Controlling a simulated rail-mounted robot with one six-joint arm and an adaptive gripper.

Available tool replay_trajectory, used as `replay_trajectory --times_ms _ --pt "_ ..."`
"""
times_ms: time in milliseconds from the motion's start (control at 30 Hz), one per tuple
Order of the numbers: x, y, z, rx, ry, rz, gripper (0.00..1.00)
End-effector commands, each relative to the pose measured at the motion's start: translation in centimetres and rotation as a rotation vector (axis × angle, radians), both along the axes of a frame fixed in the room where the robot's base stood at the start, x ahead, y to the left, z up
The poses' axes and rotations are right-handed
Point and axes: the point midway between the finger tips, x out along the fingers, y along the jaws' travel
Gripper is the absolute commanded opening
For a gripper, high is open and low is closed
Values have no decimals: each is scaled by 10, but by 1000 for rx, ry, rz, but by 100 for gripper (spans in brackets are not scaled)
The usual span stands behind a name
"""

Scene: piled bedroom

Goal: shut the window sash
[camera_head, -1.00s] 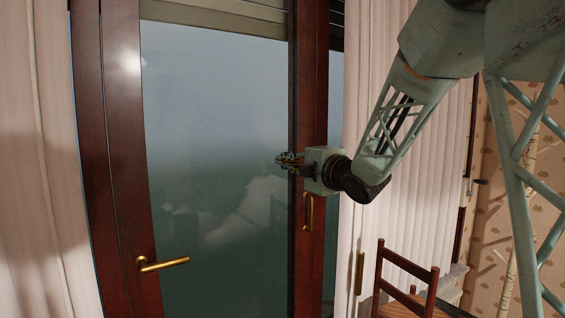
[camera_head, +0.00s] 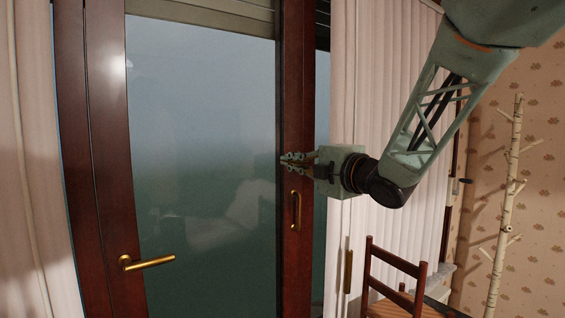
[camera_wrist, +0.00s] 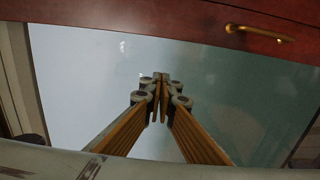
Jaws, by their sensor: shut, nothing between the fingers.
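The window sash is a tall dark red-brown wooden frame (camera_head: 111,190) around a large glass pane (camera_head: 200,120). A brass lever handle (camera_head: 146,262) sits on its left stile. A brass pull handle (camera_head: 295,210) is on the right stile (camera_head: 297,110). My gripper (camera_head: 284,158) is shut and empty, its tips overlapping the right stile just above the pull handle in the head view. In the wrist view the shut fingertips (camera_wrist: 163,88) show against the glass, below a wooden stile (camera_wrist: 185,25) with a brass handle (camera_wrist: 258,33). I cannot tell whether they touch anything.
Pale curtains hang at the left (camera_head: 30,160) and right (camera_head: 385,235). A wooden chair (camera_head: 395,262) stands at the lower right, with a birch coat stand (camera_head: 505,200) beyond it. A roller shutter edge (camera_head: 205,10) shows above the pane.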

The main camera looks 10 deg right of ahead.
Motion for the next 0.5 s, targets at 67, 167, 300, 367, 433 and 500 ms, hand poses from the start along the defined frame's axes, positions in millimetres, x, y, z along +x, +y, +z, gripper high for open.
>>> replay_trajectory --times_ms 67,167,300,367,433,500 --pt "-9 -5 0 0 -1 -2 0" --pt "-17 -10 0 0 0 -2 0" --pt "-24 -14 -1 0 1 -1 0" --pt "-26 -15 0 0 0 -1 0" --pt "-27 -16 0 0 0 -1 0" --pt "-28 -16 0 0 0 0 0"
